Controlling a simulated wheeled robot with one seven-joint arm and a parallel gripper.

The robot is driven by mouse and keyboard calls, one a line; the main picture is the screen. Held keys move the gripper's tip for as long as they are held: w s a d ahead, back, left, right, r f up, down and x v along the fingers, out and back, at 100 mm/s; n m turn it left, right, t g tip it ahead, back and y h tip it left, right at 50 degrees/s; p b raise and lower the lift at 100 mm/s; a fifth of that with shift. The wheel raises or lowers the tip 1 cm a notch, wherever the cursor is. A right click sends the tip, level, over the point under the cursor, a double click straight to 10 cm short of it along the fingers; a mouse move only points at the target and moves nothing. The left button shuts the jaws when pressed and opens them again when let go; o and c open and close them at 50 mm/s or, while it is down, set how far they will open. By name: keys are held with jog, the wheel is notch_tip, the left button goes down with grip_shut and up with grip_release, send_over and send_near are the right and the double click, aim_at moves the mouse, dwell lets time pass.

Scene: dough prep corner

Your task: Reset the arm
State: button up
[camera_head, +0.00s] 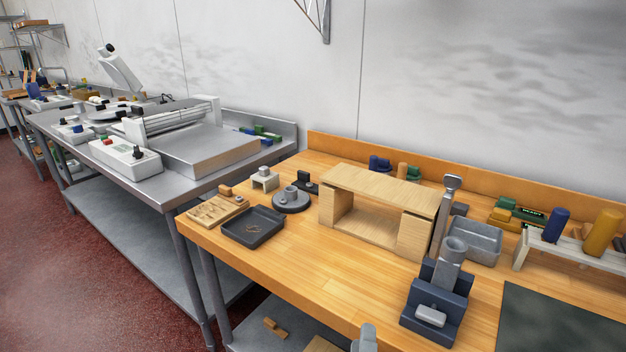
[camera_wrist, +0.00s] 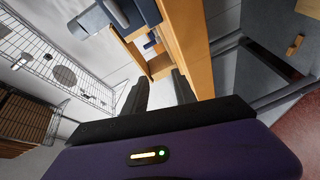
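My gripper (camera_wrist: 160,88) shows in the wrist view as two dark fingers standing apart, with a gap between them. Nothing is visible between the fingertips. The gripper's purple body (camera_wrist: 175,156) fills the bottom of that view. The edge of the wooden worktable (camera_wrist: 188,35) lies beyond the fingers, and they appear clear of it. In the head view my gripper cannot be made out; a small grey shape shows at the bottom edge, and I cannot tell what it is.
The wooden table holds a wooden bridge-like stand (camera_head: 381,184), a dark blue fixture (camera_head: 437,302) with a grey cylinder, a black tray (camera_head: 253,227), a grey bin (camera_head: 474,243) and a dark mat (camera_head: 560,325). A steel table (camera_head: 200,182) with machines stands left. The wooden tabletop's front middle is clear.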

jog(key=s+f+m+y, duration=0.35)
jog(key=s+y, duration=0.35)
jog(key=s, duration=0.4)
jog(key=s+d+m+g+h+p, duration=0.1)
jog(key=s+d+m, duration=0.3)
jog(key=s, duration=0.6)
jog(key=s+d+m+g+h, duration=0.1)
jog(key=s+d+m, duration=0.4)
jog(key=s, duration=0.5)
jog(key=shift+s+d+r+h+p, duration=0.35)
jog(key=shift+d+h, duration=0.35)
jog(key=shift+d, duration=0.55)
